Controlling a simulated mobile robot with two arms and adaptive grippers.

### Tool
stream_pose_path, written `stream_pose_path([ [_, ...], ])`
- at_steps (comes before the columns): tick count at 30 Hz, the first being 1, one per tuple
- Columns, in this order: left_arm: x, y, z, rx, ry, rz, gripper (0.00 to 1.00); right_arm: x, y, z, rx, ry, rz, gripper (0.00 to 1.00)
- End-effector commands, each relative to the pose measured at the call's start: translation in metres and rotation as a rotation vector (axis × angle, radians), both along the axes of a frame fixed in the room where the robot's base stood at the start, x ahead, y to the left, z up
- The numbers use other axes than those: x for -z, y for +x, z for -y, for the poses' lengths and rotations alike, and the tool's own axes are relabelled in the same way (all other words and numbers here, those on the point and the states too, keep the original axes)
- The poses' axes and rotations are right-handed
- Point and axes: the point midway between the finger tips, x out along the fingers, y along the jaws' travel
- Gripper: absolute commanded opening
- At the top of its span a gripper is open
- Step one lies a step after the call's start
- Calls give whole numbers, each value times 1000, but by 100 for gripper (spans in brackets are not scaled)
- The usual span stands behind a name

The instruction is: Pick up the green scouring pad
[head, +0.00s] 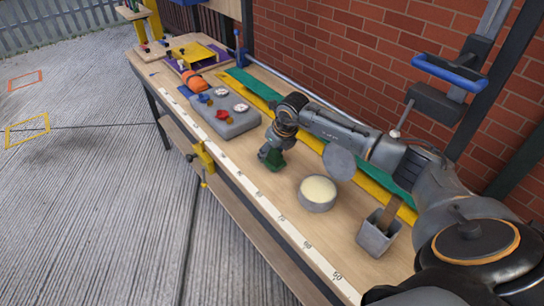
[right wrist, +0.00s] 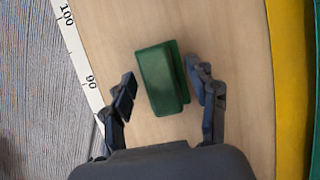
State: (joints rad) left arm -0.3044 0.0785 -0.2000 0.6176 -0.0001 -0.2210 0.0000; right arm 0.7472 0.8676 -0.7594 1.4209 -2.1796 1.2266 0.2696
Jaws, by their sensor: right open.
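The green scouring pad (right wrist: 158,80) lies on the wooden bench top, a dark green block that fills the middle of the right wrist view. In the head view the pad (head: 275,163) shows partly below my right gripper (head: 268,155), which hides some of it. In the right wrist view my right gripper (right wrist: 163,98) is open, with one finger on each side of the pad's near part. A gap shows between the pad and the left finger; the right finger is close to the pad. My left gripper is not in view.
On the bench (head: 240,155) stand a round tin (head: 317,194) and a grey pot (head: 378,236) to the right, and a grey block with knobs (head: 226,118) to the left. Yellow and green strips run along the back by the brick wall (head: 390,70). A yellow clamp (head: 203,160) grips the front edge.

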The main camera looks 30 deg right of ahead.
Motion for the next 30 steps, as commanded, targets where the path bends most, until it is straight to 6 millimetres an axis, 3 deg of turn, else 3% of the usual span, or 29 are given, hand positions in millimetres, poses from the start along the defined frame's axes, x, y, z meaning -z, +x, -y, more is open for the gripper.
stream_pose_path([
  [1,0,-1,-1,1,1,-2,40,0,0,0,0,0,0,52],
  [9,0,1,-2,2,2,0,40,0,0,0,0,0,0,0],
  [20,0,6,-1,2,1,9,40,-5,0,0,0,-1,2,0],
  [27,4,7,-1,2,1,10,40,-35,1,0,0,-1,5,0],
  [30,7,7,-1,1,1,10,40,-49,-12,-8,-3,-2,4,0],
])
